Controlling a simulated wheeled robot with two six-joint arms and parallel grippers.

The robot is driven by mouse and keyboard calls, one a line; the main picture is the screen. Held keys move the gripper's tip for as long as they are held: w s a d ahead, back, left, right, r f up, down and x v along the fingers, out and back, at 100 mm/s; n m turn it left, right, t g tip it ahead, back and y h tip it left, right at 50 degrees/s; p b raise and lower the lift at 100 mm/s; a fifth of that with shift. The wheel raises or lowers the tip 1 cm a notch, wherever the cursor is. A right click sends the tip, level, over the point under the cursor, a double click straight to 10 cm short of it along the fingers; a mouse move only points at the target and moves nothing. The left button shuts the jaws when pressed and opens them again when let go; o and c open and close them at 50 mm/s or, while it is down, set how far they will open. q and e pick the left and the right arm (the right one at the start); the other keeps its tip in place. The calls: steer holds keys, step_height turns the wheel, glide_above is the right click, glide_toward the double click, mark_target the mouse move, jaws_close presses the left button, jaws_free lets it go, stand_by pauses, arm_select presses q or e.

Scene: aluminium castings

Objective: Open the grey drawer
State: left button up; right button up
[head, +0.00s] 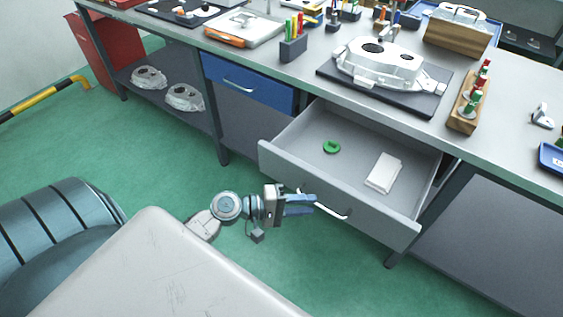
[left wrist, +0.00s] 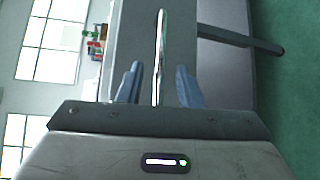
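The grey drawer (head: 340,205) stands pulled well out of the bench, its inside showing. A green ring (head: 331,147) and a white block (head: 384,172) lie in it. Its pale bar handle (head: 333,211) is on the front face. My left gripper (head: 314,204) is at the handle's left part. In the left wrist view the handle (left wrist: 160,50) runs between the two blue fingers (left wrist: 158,84), with a gap on each side. The left gripper is open around the handle. My right gripper is in neither view.
A shut blue drawer (head: 247,84) is left of the grey one. The bench top (head: 305,83) carries a casting (head: 380,62) on a dark mat and a wooden rack (head: 468,100). Castings lie on the lower shelf.

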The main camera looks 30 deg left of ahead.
arm_select(q)
steer(key=b+v, duration=0.1)
steer(key=v, duration=0.6)
steer(key=shift+s+b, duration=0.2)
steer(key=shift+b, duration=0.15)
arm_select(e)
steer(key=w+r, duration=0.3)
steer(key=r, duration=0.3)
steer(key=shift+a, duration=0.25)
arm_select(q)
steer(key=shift+a, duration=0.1)
